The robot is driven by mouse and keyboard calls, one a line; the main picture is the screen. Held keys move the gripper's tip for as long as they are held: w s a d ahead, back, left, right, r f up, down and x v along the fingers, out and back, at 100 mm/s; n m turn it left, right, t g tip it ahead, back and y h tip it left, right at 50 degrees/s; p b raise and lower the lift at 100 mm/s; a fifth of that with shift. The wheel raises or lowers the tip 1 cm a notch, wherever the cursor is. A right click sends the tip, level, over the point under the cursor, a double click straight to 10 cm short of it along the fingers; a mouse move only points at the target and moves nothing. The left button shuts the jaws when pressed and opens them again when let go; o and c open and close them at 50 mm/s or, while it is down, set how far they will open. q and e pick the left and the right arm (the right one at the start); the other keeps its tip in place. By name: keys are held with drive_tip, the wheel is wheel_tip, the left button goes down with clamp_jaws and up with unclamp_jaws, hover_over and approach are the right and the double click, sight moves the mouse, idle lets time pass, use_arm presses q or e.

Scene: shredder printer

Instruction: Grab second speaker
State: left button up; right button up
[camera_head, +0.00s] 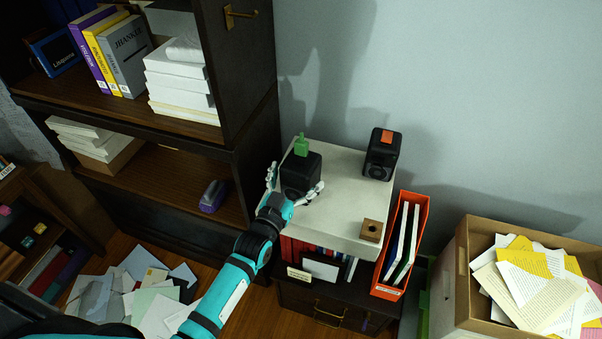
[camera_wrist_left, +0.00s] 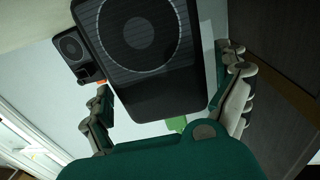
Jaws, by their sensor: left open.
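A black speaker (camera_head: 300,172) stands on the left part of a pale cabinet top (camera_head: 339,184), with a small green object (camera_head: 301,144) at its top. Another black speaker (camera_head: 381,158), with an orange item on it, stands apart at the back right. My left gripper (camera_head: 296,181) is open, with its fingers on either side of the left speaker. In the left wrist view this speaker (camera_wrist_left: 140,55) fills the space between the fingers; contact is unclear. The other speaker (camera_wrist_left: 70,47) shows beyond the left finger. My right gripper is not in view.
A small wooden block (camera_head: 372,230) sits at the front right of the top. An orange file holder (camera_head: 402,245) and a cardboard box of papers (camera_head: 455,275) stand to the right. A dark bookshelf (camera_head: 245,130) rises close on the left.

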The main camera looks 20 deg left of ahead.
use_arm(q)
drive_tip(key=shift+w, duration=0.65)
drive_tip(key=shift+s, duration=0.1)
drive_tip(key=c, duration=1.3)
drive_tip(key=shift+c, duration=0.2)
